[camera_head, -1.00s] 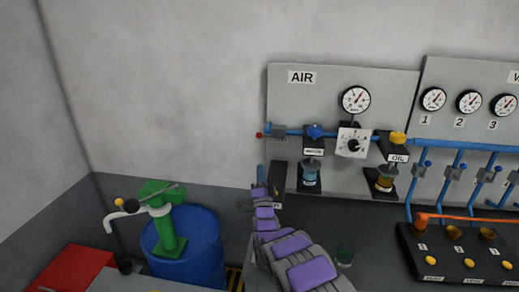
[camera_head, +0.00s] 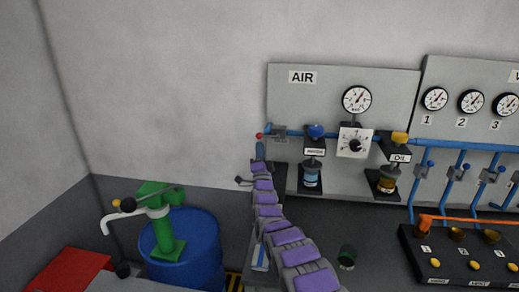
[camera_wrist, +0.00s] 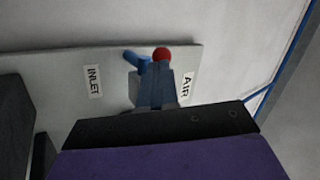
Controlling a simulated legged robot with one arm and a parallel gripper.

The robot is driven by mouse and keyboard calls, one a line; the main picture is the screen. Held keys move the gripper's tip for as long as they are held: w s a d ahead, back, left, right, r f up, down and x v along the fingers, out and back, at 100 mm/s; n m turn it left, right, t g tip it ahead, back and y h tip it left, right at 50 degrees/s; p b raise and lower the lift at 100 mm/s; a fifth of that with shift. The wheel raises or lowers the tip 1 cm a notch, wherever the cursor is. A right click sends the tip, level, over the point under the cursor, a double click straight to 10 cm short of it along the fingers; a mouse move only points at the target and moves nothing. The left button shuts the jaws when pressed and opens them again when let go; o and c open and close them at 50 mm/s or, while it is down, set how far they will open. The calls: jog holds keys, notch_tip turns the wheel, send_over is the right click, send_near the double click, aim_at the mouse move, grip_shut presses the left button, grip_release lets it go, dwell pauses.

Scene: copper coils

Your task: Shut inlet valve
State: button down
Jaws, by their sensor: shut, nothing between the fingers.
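The inlet valve's red ball handle (camera_head: 259,135) is at the left end of the blue air pipe, under the AIR sign. It shows in the wrist view as a red ball (camera_wrist: 161,54), just beyond the tips of my gripper. My gripper (camera_head: 260,146) has blue fingers, shut and empty, just below the red ball in the head view. In the wrist view its fingers (camera_wrist: 154,80) overlap the lower edge of the ball; I cannot tell whether they touch. The fingers hide most of the valve body. The INLET label (camera_wrist: 93,80) is to their left.
A blue-topped regulator (camera_head: 315,131), a white dial (camera_head: 354,143) and the OIL unit (camera_head: 400,139) are along the pipe to the right. A green pump (camera_head: 165,228) stands on a blue barrel (camera_head: 202,252) at lower left. The wall left of the panel is clear.

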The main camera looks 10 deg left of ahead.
jog(key=shift+w+a+r, duration=0.15)
jog(key=shift+w+r, duration=0.25)
jog(key=shift+w, duration=0.2)
jog(key=shift+r+m, duration=0.25)
jog(key=shift+m, duration=0.05)
jog(key=shift+a+m+h, duration=0.15)
jog(key=shift+m+h, duration=0.25)
